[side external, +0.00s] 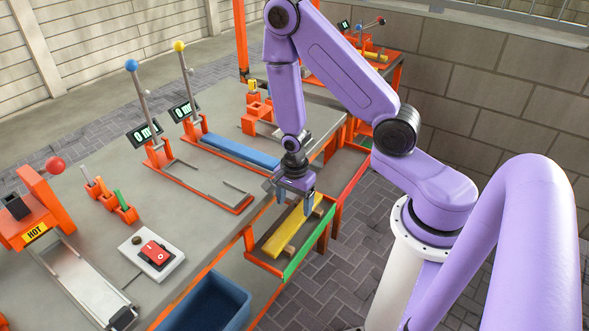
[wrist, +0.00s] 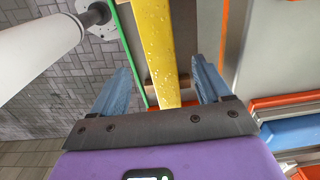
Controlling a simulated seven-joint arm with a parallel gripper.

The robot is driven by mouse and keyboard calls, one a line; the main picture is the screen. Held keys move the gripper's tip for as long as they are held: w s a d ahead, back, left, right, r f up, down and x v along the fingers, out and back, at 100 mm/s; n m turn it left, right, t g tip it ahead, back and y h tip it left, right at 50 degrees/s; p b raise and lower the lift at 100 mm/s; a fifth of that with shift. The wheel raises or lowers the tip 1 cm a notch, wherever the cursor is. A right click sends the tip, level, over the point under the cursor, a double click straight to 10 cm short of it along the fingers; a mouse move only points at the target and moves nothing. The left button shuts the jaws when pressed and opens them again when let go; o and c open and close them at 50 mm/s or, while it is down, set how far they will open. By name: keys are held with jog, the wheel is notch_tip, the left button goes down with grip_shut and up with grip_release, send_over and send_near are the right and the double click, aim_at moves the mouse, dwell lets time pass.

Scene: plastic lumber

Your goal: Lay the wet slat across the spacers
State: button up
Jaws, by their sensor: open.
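The yellow slat (side external: 290,229), flecked with pale drops in the wrist view (wrist: 158,42), lies in a low tray (side external: 306,245) with a green front edge. Brown spacers (side external: 318,211) show under it near its far end and, in part, near its near end. The slat appears to rest across them. My gripper (side external: 291,206) is open just above the slat's far part. In the wrist view my fingers (wrist: 161,68) stand apart on either side of the slat, with a gap on both sides. Whether the fingertips are below its top is unclear.
The grey bench (side external: 221,215) adjoins the tray on the left. A blue slat (side external: 240,151) lies in an orange fixture on it, beside upright levers with displays. A switch box (side external: 152,256) and a machine marked HOT (side external: 35,232) stand nearer. A blue bin (side external: 208,303) sits below.

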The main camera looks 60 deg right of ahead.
notch_tip(320, 180, up, 12)
jog(key=shift+f, duration=0.25)
dwell(0.5)
jog(key=s+a+r+n, duration=0.4)
jog(key=s+r+n, duration=0.2)
jog(key=n, duration=0.9)
jog(key=s+a+r+n, duration=0.3)
jog(key=s+r+n, duration=0.3)
jog(key=s+n, duration=0.5)
jog(key=n, duration=0.4)
jog(key=shift+a+n, duration=0.3)
jog(key=shift+a, duration=0.1)
